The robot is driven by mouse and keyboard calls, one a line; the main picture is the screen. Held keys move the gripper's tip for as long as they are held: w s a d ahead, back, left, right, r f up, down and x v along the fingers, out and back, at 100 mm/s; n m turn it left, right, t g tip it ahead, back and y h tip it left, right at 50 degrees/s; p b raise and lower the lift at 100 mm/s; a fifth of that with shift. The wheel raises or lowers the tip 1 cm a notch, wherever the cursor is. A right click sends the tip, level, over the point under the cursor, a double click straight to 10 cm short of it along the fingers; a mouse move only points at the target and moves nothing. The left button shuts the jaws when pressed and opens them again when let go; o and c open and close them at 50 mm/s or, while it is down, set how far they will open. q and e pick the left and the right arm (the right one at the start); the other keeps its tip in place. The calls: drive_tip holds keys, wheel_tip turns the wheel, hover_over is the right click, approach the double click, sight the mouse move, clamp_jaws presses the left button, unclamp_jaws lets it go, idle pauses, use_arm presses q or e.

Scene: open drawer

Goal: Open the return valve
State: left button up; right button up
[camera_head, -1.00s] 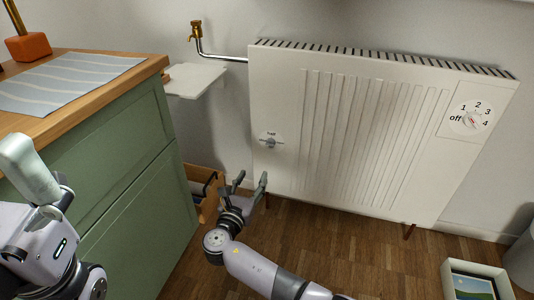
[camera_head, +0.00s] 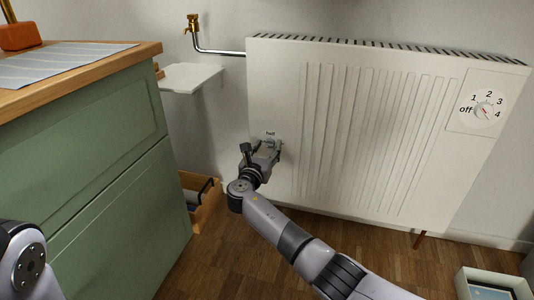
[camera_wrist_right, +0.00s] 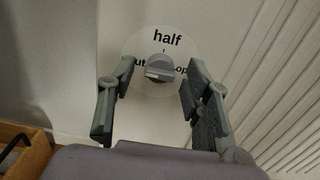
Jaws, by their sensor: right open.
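The return valve is a small grey knob (camera_wrist_right: 159,68) on a round white plate (camera_wrist_right: 185,45) at the radiator's lower left. The plate reads "half" at the top, with partly covered lettering at its left and right. The knob's bar lies roughly level in the right wrist view. My right gripper (camera_head: 262,148) is open in front of the valve. In the right wrist view its fingers (camera_wrist_right: 158,86) stand on either side of the knob; I cannot tell whether they touch it. In the head view the gripper hides much of the knob. My left gripper is out of view.
The white radiator (camera_head: 350,130) has a numbered dial (camera_head: 484,110) at upper right. A green cabinet (camera_head: 105,190) stands at left, with an open wooden drawer (camera_head: 207,208) near its far end. A small white shelf (camera_head: 190,77) and brass tap (camera_head: 193,22) are on the wall.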

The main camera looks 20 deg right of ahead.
drive_tip(key=shift+c, duration=0.5)
clamp_jaws()
